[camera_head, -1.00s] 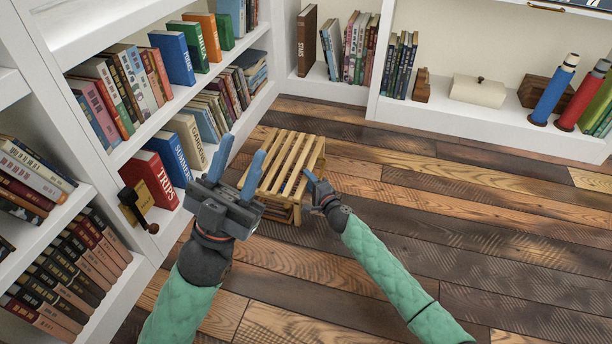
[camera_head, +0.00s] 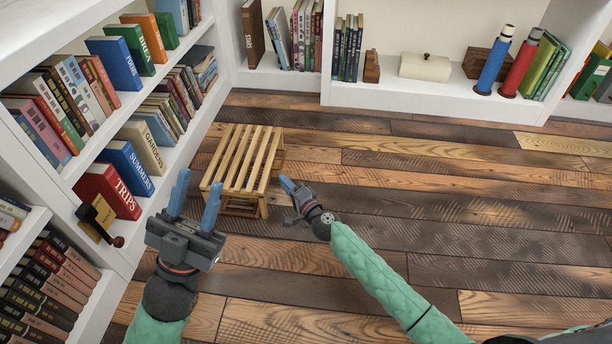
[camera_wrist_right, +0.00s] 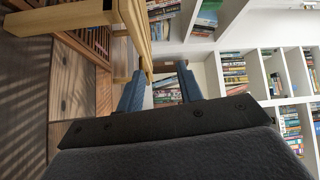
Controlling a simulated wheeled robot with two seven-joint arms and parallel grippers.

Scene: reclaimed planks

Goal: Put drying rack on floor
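The drying rack (camera_head: 239,163) is a light wooden frame with a slatted top. It appears to stand upright on the plank floor (camera_head: 420,215), near the bookshelf's corner. My left gripper (camera_head: 193,200) is open and empty, with its blue fingers apart, left of and in front of the rack. My right gripper (camera_head: 287,185) is just right of the rack. The right wrist view shows its two fingers (camera_wrist_right: 160,85) apart with nothing gripped. A pale wooden piece of the rack (camera_wrist_right: 136,28) passes close to one finger there; I cannot tell whether they touch.
White bookshelves full of books line the left side (camera_head: 172,160) and the back (camera_head: 400,97). A small dark object (camera_head: 98,220) sits at the left shelf's edge, close to my left gripper. The floor to the right of the rack is clear.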

